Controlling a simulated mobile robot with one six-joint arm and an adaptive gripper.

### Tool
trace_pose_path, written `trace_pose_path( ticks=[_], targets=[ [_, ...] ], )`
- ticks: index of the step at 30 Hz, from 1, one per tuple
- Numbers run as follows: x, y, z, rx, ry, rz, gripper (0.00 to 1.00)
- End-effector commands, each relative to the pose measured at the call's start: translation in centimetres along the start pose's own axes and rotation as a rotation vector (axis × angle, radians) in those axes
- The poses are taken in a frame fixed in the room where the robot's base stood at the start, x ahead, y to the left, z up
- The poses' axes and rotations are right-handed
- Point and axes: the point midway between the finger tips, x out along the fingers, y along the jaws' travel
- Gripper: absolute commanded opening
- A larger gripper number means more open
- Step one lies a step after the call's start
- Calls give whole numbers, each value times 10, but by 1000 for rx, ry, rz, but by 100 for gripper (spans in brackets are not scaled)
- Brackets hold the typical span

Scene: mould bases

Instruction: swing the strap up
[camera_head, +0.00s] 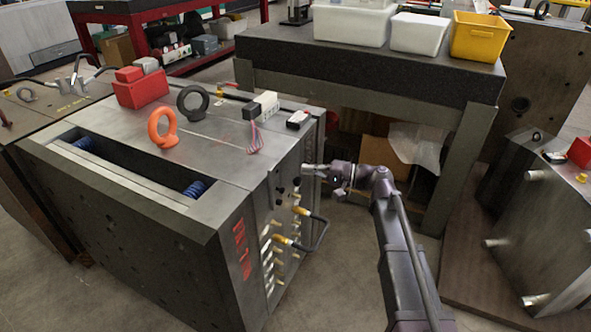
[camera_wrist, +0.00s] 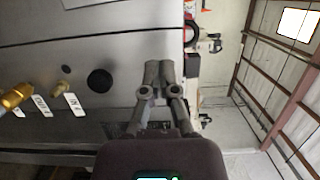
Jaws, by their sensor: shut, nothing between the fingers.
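The mould base (camera_head: 115,195) is a large steel block with a side face full of fittings. My gripper (camera_head: 305,169) is at the upper part of that face, near its far corner. In the wrist view my gripper (camera_wrist: 158,66) has its two fingertips together, with nothing seen between them. The fingertips lie over the steel face, close to its edge; I cannot tell whether they touch it. A black round knob (camera_wrist: 100,80) is left of the fingers. I cannot clearly make out the strap; part of the face is hidden behind my gripper and wrist.
Brass fittings (camera_wrist: 15,98) with white tags and a looped black hose (camera_head: 322,232) stick out of the side face. An orange ring (camera_head: 162,128) and a red block (camera_head: 140,92) are on top. A bench (camera_head: 380,65) with bins stands behind.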

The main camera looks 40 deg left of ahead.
Motion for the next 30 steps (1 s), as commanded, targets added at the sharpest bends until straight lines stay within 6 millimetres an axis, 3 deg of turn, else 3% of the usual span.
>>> trace_pose_path(
  ticks=[6, 12, 30],
  targets=[
    [-34, 0, 0, 0, 3, 0, 0],
    [-52, -1, -1, 0, 2, 0, 0],
    [-59, -1, -1, 0, 3, 0, 0]
  ],
)
